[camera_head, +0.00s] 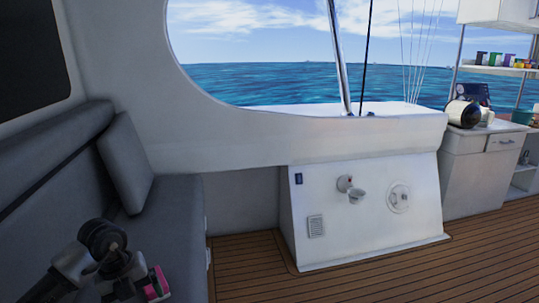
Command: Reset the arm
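My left arm shows at the lower left, in front of the grey seat, with a dark round joint. Its gripper end (150,286), dark and grey with pink parts, is at the bottom edge and partly cut off. I cannot make out its fingertips or whether it is open, and I see nothing clearly held in it. My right arm and gripper are not in view.
A grey cushioned bench (178,225) runs along the left. A white sloped housing (370,225) with fittings stands at the centre. A white cabinet (470,185) is at the right. The wooden floor (430,275) is clear at the lower right.

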